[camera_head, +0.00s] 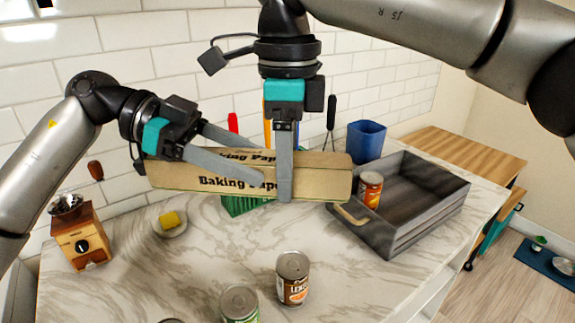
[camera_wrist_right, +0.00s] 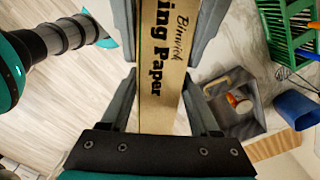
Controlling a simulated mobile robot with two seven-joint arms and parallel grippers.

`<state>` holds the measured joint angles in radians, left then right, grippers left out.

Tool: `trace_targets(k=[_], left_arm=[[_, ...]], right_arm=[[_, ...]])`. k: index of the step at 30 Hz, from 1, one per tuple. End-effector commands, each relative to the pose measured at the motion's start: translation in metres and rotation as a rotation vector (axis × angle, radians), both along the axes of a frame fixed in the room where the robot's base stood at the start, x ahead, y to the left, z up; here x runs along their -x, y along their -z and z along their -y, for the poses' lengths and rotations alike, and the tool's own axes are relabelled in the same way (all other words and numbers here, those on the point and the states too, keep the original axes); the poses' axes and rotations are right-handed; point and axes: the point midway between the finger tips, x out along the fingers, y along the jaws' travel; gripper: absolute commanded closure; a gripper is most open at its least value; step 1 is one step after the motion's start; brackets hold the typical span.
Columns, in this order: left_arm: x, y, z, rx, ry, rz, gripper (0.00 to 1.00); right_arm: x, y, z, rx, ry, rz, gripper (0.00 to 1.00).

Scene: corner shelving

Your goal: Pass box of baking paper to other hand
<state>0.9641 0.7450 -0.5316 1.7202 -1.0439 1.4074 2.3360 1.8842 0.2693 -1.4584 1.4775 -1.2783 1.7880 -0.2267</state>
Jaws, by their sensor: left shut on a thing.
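The long tan box of baking paper (camera_head: 325,178) is held level above the marble counter. My left gripper (camera_head: 255,160) is shut on it from the left, one finger across its front face. My right gripper (camera_head: 284,190) comes down from above at the box's middle, with one finger in front of the box. In the right wrist view, the box (camera_wrist_right: 162,80) runs between the fingers of my right gripper (camera_wrist_right: 163,45). These fingers are spread around the box, with gaps visible lower down. The far finger is hidden behind the box in the head view.
A grey wooden crate (camera_head: 425,215) with a can (camera_head: 370,188) stands at the right, near a blue cup (camera_head: 366,140). A green basket (camera_head: 235,207) is behind the box. Cans (camera_head: 293,278) stand in front. A coffee grinder (camera_head: 82,240) and a yellow item on a dish (camera_head: 170,220) are left.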

Motion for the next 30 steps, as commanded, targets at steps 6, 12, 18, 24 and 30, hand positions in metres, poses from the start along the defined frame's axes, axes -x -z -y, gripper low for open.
trace_targets(k=[6, 12, 18, 24, 30], left_arm=[[0.0002, -0.0009, 0.0, 0.001, 0.0, 0.001, 1.0], [0.0004, -0.0007, 0.0001, 0.001, 0.001, 0.0, 1.0], [0.0006, -0.0006, 0.0002, 0.001, 0.003, 0.001, 1.0], [0.0005, -0.0005, 0.0003, 0.001, 0.002, 0.0, 0.22], [0.0002, -0.0002, 0.0002, 0.0, 0.001, 0.001, 0.05]], right_arm=[[-0.0001, -0.0003, 0.0, 0.0, 0.0, 0.001, 0.64], [-0.0003, -0.0004, 0.0, 0.0, 0.001, 0.001, 0.86], [-0.0005, -0.0004, 0.0, 0.0, 0.001, 0.002, 1.0], [-0.0005, -0.0009, -0.0001, -0.002, 0.001, 0.003, 1.0], [-0.0003, -0.0009, -0.0001, -0.001, 0.001, 0.002, 1.0]])
